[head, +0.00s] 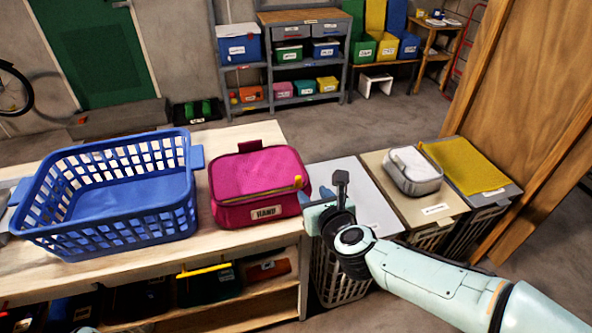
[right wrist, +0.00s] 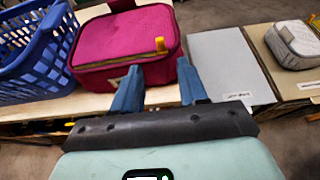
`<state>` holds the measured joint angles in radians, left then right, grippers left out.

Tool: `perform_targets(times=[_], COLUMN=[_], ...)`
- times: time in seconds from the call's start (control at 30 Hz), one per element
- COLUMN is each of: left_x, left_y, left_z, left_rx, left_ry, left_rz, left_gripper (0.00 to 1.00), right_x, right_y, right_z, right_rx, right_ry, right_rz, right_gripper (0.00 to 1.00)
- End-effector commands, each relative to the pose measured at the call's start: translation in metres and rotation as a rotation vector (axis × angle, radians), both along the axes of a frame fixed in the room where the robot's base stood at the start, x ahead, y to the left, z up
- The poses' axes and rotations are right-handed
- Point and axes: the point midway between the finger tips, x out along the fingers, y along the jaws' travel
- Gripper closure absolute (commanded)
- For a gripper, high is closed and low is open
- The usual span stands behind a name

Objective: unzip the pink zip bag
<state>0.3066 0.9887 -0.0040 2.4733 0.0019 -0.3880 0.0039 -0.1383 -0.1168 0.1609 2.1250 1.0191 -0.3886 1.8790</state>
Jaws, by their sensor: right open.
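The pink zip bag (head: 258,172) sits on the wooden bench, with a dark handle on top and a label reading "HAND" on its front. Its lid lies flat and looks closed. My right gripper (head: 318,193) is just right of the bag's front right corner. In the right wrist view its blue fingers (right wrist: 158,84) are apart and empty, with the pull beyond them. My left gripper does not show.
A blue laundry basket (head: 110,232) stands left of the bag. Right of the bench are lidded hampers; a grey pouch (head: 413,171) and a yellow cloth (head: 465,165) lie on them. A wooden panel (head: 530,120) stands at far right.

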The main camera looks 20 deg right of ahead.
Motion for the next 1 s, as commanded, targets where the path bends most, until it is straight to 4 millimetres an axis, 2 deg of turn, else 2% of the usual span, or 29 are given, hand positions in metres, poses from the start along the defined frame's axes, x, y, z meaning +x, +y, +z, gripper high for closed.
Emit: perform_targets(times=[0.17,0.5,0.63,0.8,1.0], left_x=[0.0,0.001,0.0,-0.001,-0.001], left_y=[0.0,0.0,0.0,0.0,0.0], left_z=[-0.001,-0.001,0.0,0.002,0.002], left_rx=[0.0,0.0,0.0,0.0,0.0], left_ry=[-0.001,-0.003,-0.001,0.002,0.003], left_rz=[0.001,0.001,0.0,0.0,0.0], left_gripper=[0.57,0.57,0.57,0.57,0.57], right_x=[0.016,0.082,0.102,0.118,0.123], right_y=[0.001,0.003,0.003,0.004,0.004], right_z=[-0.006,-0.034,-0.042,-0.048,-0.05], right_rx=[0.011,0.007,0.007,0.007,0.006], right_ry=[-0.001,0.001,0.0,-0.001,-0.001], right_rz=[-0.005,-0.004,-0.003,-0.004,-0.004], right_gripper=[0.57,0.57,0.57,0.57,0.57])
